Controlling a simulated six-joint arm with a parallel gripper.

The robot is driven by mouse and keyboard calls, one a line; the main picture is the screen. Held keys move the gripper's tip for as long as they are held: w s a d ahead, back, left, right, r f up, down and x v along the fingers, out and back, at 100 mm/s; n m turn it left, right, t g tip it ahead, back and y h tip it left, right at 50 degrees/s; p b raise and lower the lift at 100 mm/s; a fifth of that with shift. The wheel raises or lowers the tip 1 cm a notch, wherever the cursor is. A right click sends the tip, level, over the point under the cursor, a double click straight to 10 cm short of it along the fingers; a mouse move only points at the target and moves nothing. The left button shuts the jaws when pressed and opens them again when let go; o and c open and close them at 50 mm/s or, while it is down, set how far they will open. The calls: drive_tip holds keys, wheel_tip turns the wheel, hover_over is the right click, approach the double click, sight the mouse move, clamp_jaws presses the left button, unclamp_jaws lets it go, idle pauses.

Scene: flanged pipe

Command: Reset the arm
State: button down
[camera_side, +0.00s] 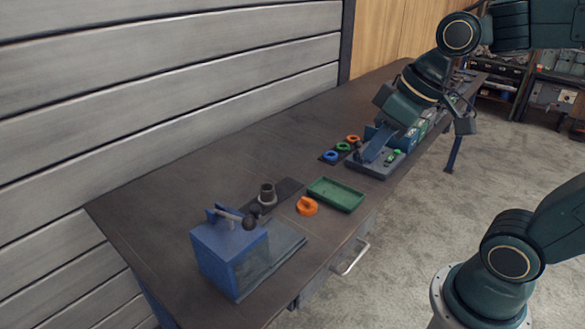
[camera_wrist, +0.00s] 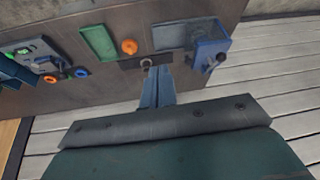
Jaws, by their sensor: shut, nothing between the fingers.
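My gripper (camera_wrist: 158,78) shows in the wrist view as two grey-blue fingers close together, shut and empty. In the side view my arm reaches in from the upper right, and the gripper hangs above the far part of the bench. The short flanged pipe (camera_side: 267,194) stands upright on a dark mat. It also shows in the wrist view (camera_wrist: 147,64), just beyond the fingertips in the picture and partly cut off by them. I see no contact between the gripper and any object.
On the bench (camera_side: 160,215) are a blue box with a lever (camera_side: 222,250), an orange part (camera_side: 307,206) and a green tray (camera_side: 336,194). Small blue (camera_side: 331,156), green (camera_side: 343,147) and orange (camera_side: 352,139) rings lie near a grey fixture plate (camera_side: 376,168). The near left bench is clear.

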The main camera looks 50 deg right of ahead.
drive_tip(key=s+d+m+h, duration=0.1)
drive_tip(key=s, duration=0.5)
drive_tip(key=shift+s+d+f+t, duration=0.3)
drive_tip(key=shift+s+t, duration=0.05)
drive_tip(key=shift+t, duration=0.05)
